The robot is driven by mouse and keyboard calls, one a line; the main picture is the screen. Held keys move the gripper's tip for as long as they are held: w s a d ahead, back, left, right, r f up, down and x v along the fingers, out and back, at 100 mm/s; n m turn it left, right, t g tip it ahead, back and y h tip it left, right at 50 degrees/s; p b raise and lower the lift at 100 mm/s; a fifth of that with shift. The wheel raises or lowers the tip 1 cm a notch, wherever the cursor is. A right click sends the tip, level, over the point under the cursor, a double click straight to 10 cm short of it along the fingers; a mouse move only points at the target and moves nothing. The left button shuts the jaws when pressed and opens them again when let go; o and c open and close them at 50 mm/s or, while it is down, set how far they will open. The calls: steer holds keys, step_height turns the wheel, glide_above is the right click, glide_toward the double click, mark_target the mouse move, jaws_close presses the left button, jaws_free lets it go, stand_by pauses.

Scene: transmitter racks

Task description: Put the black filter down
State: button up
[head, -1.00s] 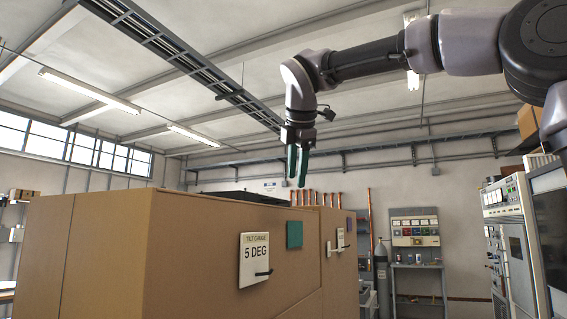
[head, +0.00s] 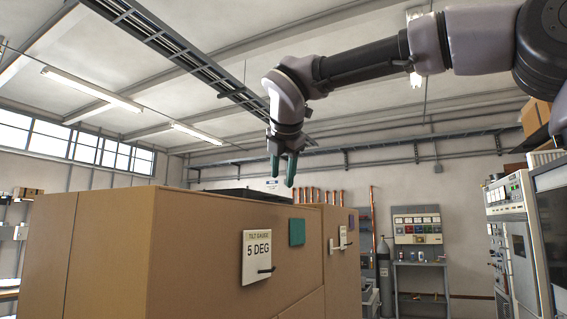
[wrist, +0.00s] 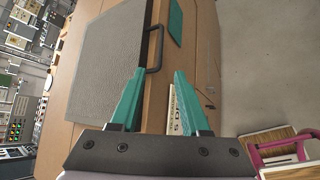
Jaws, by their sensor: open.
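The black filter (head: 243,194) lies flat on top of the tan cabinet (head: 120,245); only its thin dark edge shows in the head view. In the wrist view the filter (wrist: 105,65) is a broad grey textured panel with a black handle (wrist: 157,48) on its near edge. My gripper (head: 282,184) has green fingers, spread and empty, above the cabinet top. In the wrist view my gripper (wrist: 160,73) points toward the handle, with nothing between its fingertips. I cannot tell the exact height of the fingers over the handle.
A tilt gauge sign (head: 257,257) with a small lever and a teal plate (head: 297,232) are on the cabinet's front. Equipment racks (head: 520,240) stand at the right. A pink-framed item (wrist: 285,150) is on the floor. Open floor (wrist: 260,60) lies beside the cabinet.

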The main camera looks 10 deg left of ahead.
steer(key=x, duration=0.6)
steer(key=shift+w+f, duration=0.2)
steer(key=shift+w, duration=0.05)
steer(key=shift+a, duration=0.1)
jaws_close()
stand_by(1.1)
